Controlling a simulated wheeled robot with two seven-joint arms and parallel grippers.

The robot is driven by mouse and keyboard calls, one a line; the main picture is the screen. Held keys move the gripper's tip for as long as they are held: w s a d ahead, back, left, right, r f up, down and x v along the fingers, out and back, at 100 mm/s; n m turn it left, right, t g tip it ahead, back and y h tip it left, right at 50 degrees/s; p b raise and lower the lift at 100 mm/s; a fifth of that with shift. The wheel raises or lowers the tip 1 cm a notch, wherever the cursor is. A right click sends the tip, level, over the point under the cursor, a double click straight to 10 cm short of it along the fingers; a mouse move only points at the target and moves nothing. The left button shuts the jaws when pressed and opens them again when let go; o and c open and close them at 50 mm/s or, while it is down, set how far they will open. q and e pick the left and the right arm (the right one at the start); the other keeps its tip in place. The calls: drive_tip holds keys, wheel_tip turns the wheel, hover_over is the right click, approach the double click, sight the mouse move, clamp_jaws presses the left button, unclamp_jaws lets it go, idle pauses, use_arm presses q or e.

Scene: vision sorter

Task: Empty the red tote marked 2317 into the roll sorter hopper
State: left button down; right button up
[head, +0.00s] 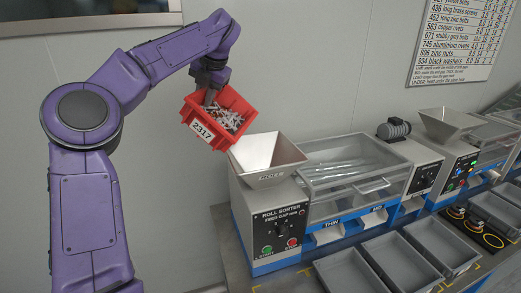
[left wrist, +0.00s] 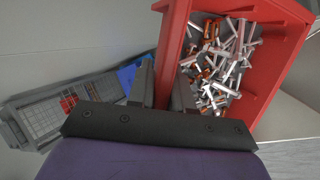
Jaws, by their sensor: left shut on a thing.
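The red tote (head: 207,138) with a white 2317 label hangs in the air in the head view, tilted, just left of and above the roll sorter hopper (head: 268,160). Many small silver and copper-coloured fasteners (head: 222,117) lie inside it. My left gripper (head: 210,97) is shut on the tote's wall. In the left wrist view the dark fingers (left wrist: 162,85) pinch the wall of the tote (left wrist: 272,25), and the fasteners (left wrist: 215,65) show inside. The hopper looks empty in its visible part. My right gripper is not in view.
The roll sorter (head: 275,225) has a feed gap dial and start and stop buttons. A clear-covered roll section (head: 345,170) stands right of the hopper. Grey trays (head: 350,272) line the bench front. A second hopper (head: 448,122) stands further right. A sign (head: 465,35) hangs on the wall.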

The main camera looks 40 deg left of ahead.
use_arm(q)
drive_tip(key=shift+w+d+r, duration=0.1)
drive_tip(key=shift+d, duration=0.15)
drive_tip(key=shift+w+d, duration=0.2)
drive_tip(key=shift+d, duration=0.05)
drive_tip(key=shift+a+y, duration=0.1)
drive_tip(key=shift+y, duration=0.2)
drive_tip(key=shift+w+d+g+y+b, duration=0.2)
drive_tip(key=shift+d+g+y+b, duration=0.1)
drive_tip(key=shift+d+b, duration=0.1)
drive_tip(key=shift+r, duration=0.1)
